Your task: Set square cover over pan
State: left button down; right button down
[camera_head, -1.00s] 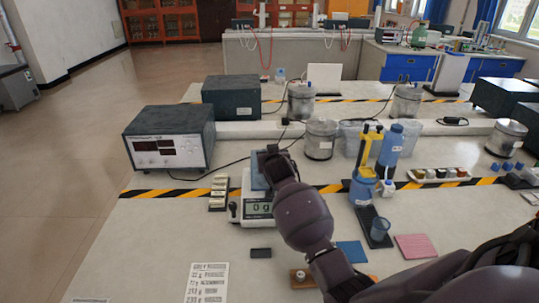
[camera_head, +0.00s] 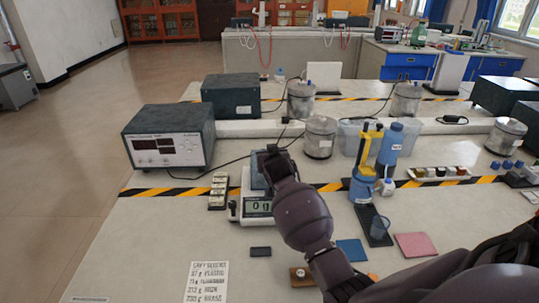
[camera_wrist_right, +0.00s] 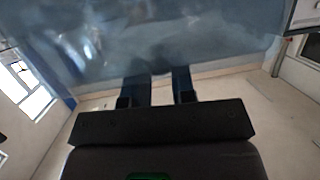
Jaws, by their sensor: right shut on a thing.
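The square cover is a see-through bluish box; its left part (camera_head: 257,180) shows at the balance in the head view. It fills the top of the right wrist view (camera_wrist_right: 150,40). My right gripper (camera_head: 272,158) is shut on it; the fingers (camera_wrist_right: 155,88) reach to its lower edge in the wrist view. The white balance (camera_head: 258,207) stands beneath, its display lit. The pan is hidden behind the cover and my right arm. I cannot tell whether the cover touches the balance. My left gripper is out of view.
Slim weights in a holder (camera_head: 218,191) stand left of the balance. A blue bottle and yellow-topped dispenser (camera_head: 366,165) stand to its right. A grey instrument (camera_head: 168,138) and a metal pot (camera_head: 320,138) stand behind. The bench's front left is mostly clear.

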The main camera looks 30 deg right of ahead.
jog(key=c, duration=0.9)
grip_release()
jog(key=o, duration=0.9)
